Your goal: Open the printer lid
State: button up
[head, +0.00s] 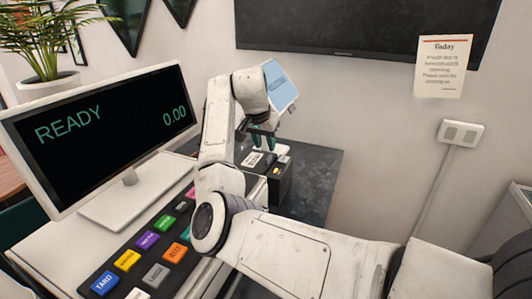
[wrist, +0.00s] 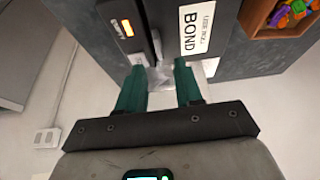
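The printer is a small dark box (head: 279,187) on the dark counter in the head view, partly hidden behind my arm and the register. In the wrist view the dark printer body (wrist: 112,10) carries a small orange light and a white label (wrist: 197,30) reading BOND. My gripper (head: 265,140) is above the printer in the head view. In the wrist view its two teal fingers (wrist: 159,68) are spread apart at the printer's edge. Something pale shows between them; I cannot tell whether they touch it. The lid looks closed, but its outline is not clear.
A register with a READY screen (head: 105,128) and coloured keys (head: 150,240) stands left of the printer. Bare dark counter (head: 318,175) lies to its right. An orange-brown box (wrist: 270,32) of colourful pieces is at the wrist view's upper right. A wall socket (head: 460,133) is further right.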

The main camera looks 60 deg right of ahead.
aim_at(269, 157)
jog(key=p+x, duration=0.1)
jog(key=x, duration=0.5)
jog(key=shift+s+f, duration=0.1)
jog(key=shift+f, duration=0.15)
jog(key=shift+c, duration=0.5)
grip_shut()
dwell(0.7)
